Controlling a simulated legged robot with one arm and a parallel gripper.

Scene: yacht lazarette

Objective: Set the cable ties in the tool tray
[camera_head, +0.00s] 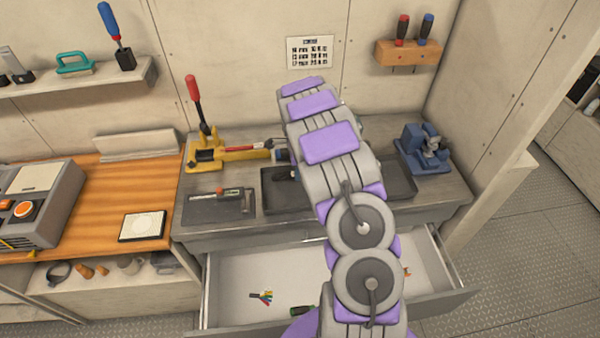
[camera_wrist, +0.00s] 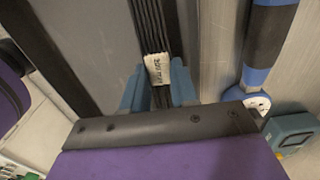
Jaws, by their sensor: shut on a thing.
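The cable ties (camera_wrist: 149,28) are a bundle of long black strips with a white paper band marked in print. My gripper (camera_wrist: 158,88) is shut on the bundle near the band, with a blue finger on each side. The tool tray (camera_head: 402,182) is a shallow dark tray on the grey bench, partly hidden behind my arm. In the head view my arm reaches over the tray and hides most of the ties and gripper. I cannot tell whether the ties touch the tray floor.
An open drawer (camera_head: 232,277) below the bench holds coloured wires (camera_head: 262,296). A yellow tool with a red-gripped lever (camera_head: 205,152) stands left of the tray, a blue vise (camera_head: 425,150) right. A blue-and-black tool (camera_wrist: 267,40) shows at the right of the wrist view.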

